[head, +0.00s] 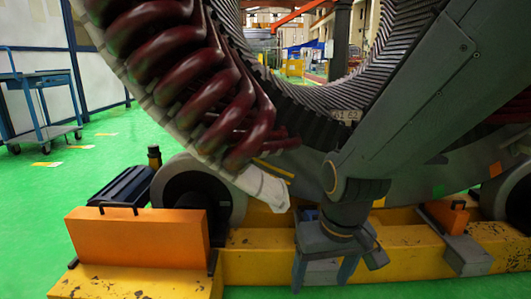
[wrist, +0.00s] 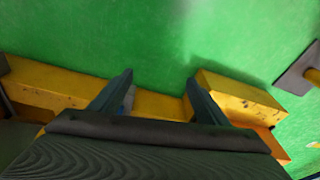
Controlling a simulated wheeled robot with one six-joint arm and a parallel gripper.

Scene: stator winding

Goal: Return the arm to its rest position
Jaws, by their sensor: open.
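My arm (head: 410,110) reaches down from the upper right in the head view, in front of the large stator ring. My gripper (head: 320,284) hangs at its lower end, pointing down in front of the yellow base beam. In the wrist view my gripper (wrist: 160,78) shows two dark fingers spread apart, with nothing held between them. The stator (head: 305,104) is a big grey slotted ring with dark red coils (head: 200,75) on its left side. My arm hides part of the ring and base.
A yellow base beam (head: 255,265) runs under the stator, with an orange block (head: 140,243) at left and a smaller orange piece (head: 447,216) at right. Rollers (head: 195,190) flank the ring. A blue cart (head: 40,100) stands on open green floor at far left.

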